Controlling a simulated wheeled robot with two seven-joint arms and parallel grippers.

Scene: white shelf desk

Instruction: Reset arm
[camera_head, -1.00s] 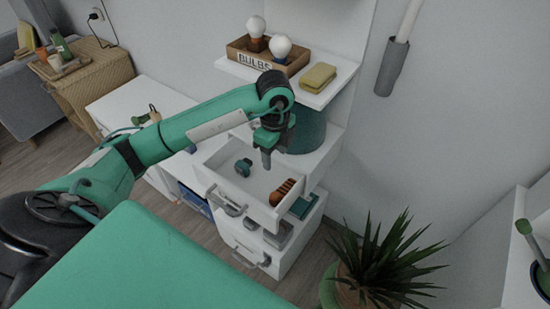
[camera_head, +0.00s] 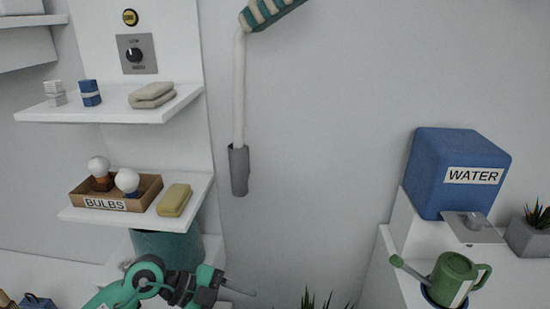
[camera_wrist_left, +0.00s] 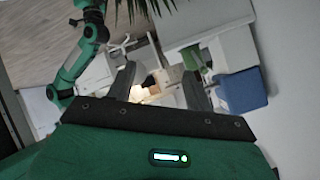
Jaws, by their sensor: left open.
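My left arm comes in at the bottom left of the head view, with its left gripper (camera_head: 236,291) pointing right in front of the wall. In the left wrist view the gripper (camera_wrist_left: 160,78) shows two dark fingers spread apart, with nothing held between them. My right gripper cannot be made out in either view.
A shelf (camera_head: 110,216) holds a bulbs box (camera_head: 110,202) and a yellow sponge (camera_head: 174,200) above the left arm. A blue water container (camera_head: 455,172) and a green watering can (camera_head: 452,279) stand at the right. Plant tips (camera_head: 310,300) show at the bottom.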

